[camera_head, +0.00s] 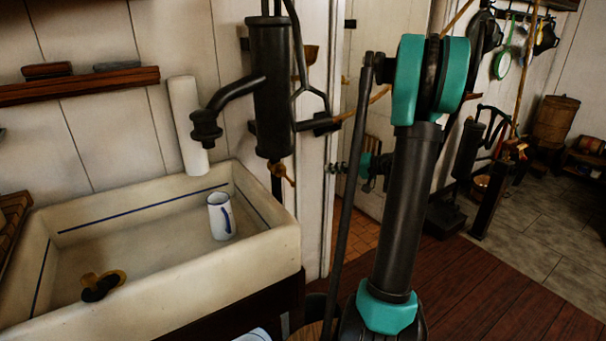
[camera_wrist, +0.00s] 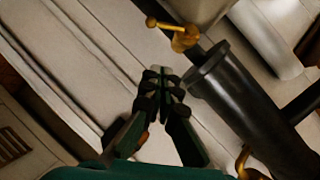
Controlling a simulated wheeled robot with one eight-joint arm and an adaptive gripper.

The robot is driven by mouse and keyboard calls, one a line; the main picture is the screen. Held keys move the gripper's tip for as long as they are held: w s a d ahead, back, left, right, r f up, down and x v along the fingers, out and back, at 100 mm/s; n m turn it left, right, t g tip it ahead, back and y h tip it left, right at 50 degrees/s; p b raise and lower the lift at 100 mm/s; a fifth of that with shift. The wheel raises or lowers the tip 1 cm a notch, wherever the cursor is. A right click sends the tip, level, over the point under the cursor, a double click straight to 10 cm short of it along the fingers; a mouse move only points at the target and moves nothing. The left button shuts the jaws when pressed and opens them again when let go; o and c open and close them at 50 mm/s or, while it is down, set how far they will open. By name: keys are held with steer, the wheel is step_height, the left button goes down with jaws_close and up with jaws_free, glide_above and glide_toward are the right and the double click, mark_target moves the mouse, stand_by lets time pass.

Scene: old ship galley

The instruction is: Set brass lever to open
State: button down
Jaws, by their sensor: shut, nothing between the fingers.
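The brass lever (camera_head: 284,173) is a small handle on the dark pipe just below the black hand pump, above the sink's right back corner. In the wrist view the brass lever (camera_wrist: 182,36) shows near the top, with a round knob at its end. My gripper (camera_wrist: 163,75) is shut and empty in the wrist view, with its fingertips apart from the lever and beside the pump's black cylinder (camera_wrist: 250,110). In the head view my gripper (camera_head: 340,167) is partly hidden behind my arm, to the right of the lever.
The black pump (camera_head: 272,85) has a spout over the white sink (camera_head: 150,285) and a long handle on its right. A white mug (camera_head: 220,217) stands in the sink. A wooden shelf (camera_head: 80,86) hangs at left. Open floor (camera_head: 510,300) lies at right.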

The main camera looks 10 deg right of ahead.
mark_target(288, 178)
steer(key=s+a+f+x, duration=0.1)
steer(key=s+x, duration=0.1)
steer(key=x, duration=1)
steer(key=shift+a+f, duration=0.35)
steer(key=shift+w+f, duration=0.1)
steer(key=shift+w, duration=0.15)
